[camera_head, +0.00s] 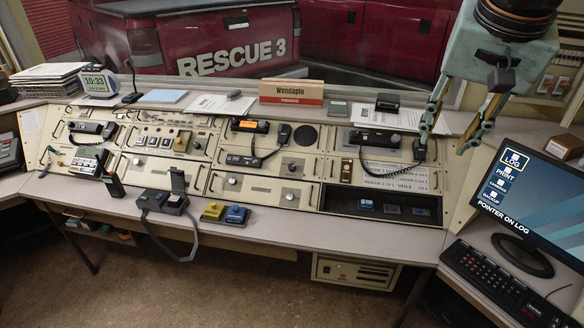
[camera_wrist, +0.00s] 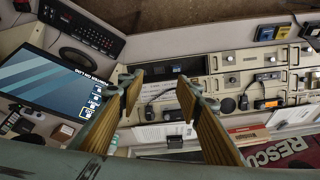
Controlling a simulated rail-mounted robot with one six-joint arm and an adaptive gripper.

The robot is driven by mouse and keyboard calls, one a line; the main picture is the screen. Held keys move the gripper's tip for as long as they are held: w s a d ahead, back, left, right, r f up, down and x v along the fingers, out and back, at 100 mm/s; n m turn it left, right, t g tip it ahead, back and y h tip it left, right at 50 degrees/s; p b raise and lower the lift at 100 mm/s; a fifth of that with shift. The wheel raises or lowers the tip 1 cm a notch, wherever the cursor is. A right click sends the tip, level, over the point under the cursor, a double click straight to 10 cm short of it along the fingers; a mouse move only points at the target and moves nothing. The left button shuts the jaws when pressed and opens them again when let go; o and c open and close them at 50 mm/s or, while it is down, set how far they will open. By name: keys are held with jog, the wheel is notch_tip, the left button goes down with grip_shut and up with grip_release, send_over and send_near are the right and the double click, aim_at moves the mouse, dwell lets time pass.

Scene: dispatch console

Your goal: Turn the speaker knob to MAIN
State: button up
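A round dark speaker grille (camera_head: 307,135) is set in the console's upper panel in the head view. Below it is a light panel with a round knob (camera_head: 292,167), and a lower panel has another knob (camera_head: 289,196). Their labels and pointer settings are too small to read, so I cannot tell which is the speaker knob. The speaker grille (camera_wrist: 228,105) and a knob (camera_wrist: 232,80) also show upside down in the wrist view. My gripper (camera_head: 443,138) is open and empty, above the console's right end, well right of the knobs. Its spread fingers (camera_wrist: 160,82) show in the wrist view.
A monitor (camera_head: 535,195) and keyboard (camera_head: 505,285) stand at right. A corded handset (camera_head: 283,133) hangs left of the speaker grille. A name plate (camera_head: 291,92) stands on the back ledge. Blue and yellow blocks (camera_head: 236,215) lie on the front desk edge.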

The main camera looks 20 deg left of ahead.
jog(key=w+a+f+b, duration=0.1)
jog(key=w+a+f, duration=0.4)
jog(key=w+a, duration=0.5)
jog(key=w+a+f+m+y+b, duration=0.1)
jog(key=w+a+f, duration=0.6)
jog(key=a, duration=0.3)
jog(key=w+a+f+b, duration=0.1)
jog(key=w+a+f, duration=0.6)
jog(key=a, duration=0.2)
jog(key=b, duration=0.1)
send_near(291, 167)
jog(key=shift+m+t+y, duration=0.3)
jog(key=shift+y, duration=0.1)
jog(key=v, duration=0.5)
jog(key=shift+s+d, duration=0.2)
jog(key=shift+d, duration=0.2)
jog(key=shift+f, duration=0.15)
jog(key=shift+b+x, duration=1.3)
jog(key=shift+x, duration=5.55)
jog(key=shift+c, duration=0.5)
jog(key=c, duration=0.7)
